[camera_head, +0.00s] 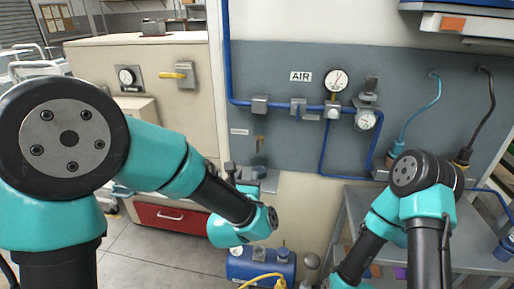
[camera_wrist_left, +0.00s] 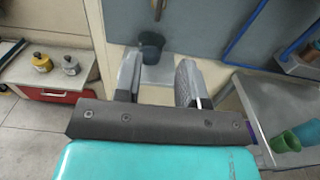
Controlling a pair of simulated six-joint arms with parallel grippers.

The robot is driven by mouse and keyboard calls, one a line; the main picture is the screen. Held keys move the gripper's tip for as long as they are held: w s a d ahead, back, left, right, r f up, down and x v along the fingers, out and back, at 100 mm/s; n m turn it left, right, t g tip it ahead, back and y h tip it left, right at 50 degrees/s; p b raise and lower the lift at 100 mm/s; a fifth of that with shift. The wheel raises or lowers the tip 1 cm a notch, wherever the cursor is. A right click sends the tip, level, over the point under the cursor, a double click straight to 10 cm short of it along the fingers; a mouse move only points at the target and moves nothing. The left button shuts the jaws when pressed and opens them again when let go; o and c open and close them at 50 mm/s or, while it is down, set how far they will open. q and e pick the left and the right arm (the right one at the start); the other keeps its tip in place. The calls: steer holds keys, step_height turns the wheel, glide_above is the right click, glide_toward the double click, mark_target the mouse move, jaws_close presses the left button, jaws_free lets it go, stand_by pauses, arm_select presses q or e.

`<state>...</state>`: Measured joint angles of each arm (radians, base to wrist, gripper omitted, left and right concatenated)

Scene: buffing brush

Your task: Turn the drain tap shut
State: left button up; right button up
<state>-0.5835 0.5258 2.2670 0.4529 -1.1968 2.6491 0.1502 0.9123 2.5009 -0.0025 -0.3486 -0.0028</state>
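A small brass-coloured lever (camera_head: 259,143), which looks like the drain tap, is on the lower grey wall panel beside a small label. Its lower part also shows at the top edge of the left wrist view (camera_wrist_left: 160,9), pointing roughly up and down. A dark blue cup (camera_wrist_left: 152,47) sits below it on a light plate. My left gripper (camera_head: 244,172) is just below the lever in the head view, partly hidden by its own wrist. My right gripper is not in view.
A blue tank (camera_head: 262,265) with a yellow hose stands on the floor. Blue pipes with gauges (camera_head: 336,80) run across the panel above.

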mark_target(257, 146)
arm_select(q)
steer(key=w+d, duration=0.1)
steer(key=w, duration=0.4)
steer(key=w+d, duration=0.1)
steer(key=w, duration=0.5)
steer(key=w+d, duration=0.1)
steer(key=w, duration=0.5)
steer(key=shift+w, duration=0.1)
steer(key=shift+c, duration=0.5)
jaws_close()
